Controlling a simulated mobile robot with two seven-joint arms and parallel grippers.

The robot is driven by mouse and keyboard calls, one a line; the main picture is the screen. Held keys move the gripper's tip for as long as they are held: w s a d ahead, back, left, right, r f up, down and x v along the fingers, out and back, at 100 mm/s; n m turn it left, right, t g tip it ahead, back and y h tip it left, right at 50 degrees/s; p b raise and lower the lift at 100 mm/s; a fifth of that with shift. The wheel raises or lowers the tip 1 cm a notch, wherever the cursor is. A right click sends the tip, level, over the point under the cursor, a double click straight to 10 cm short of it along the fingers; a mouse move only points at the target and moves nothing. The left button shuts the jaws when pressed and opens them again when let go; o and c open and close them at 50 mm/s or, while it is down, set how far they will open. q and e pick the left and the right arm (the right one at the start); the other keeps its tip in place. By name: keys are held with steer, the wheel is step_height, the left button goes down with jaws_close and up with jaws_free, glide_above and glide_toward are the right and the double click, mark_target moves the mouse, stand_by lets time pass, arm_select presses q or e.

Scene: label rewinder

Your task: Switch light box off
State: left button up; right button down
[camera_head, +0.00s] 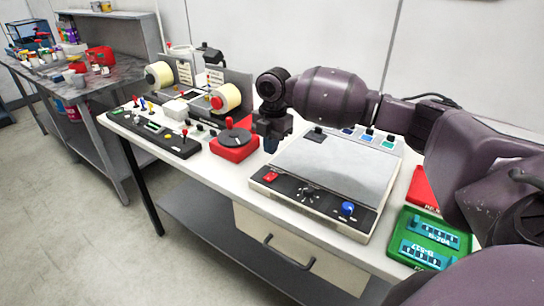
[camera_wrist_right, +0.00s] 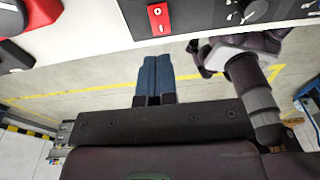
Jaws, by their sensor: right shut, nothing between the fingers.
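The light box (camera_head: 335,165) sits on the white table, with a large pale grey panel and a black control strip along its front. On the strip are a red rocker switch (camera_head: 270,176) at the left and a blue knob (camera_head: 348,208) at the right. The red switch also shows at the top of the right wrist view (camera_wrist_right: 158,18). My right gripper (camera_head: 271,145) is just left of the light box, above and behind the red switch. Its blue fingers (camera_wrist_right: 155,80) are shut and empty, apart from the switch. I cannot make out my left gripper.
A red turntable with a black disc (camera_head: 234,138) stands close to the left of my right gripper. Further left are a black control panel (camera_head: 160,132) and label rolls (camera_head: 226,97). A green tray (camera_head: 430,240) lies at the right. The floor in front is clear.

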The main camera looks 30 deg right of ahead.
steer(key=r, duration=0.6)
steer(key=shift+w+d, duration=0.1)
steer(key=shift+d, duration=0.1)
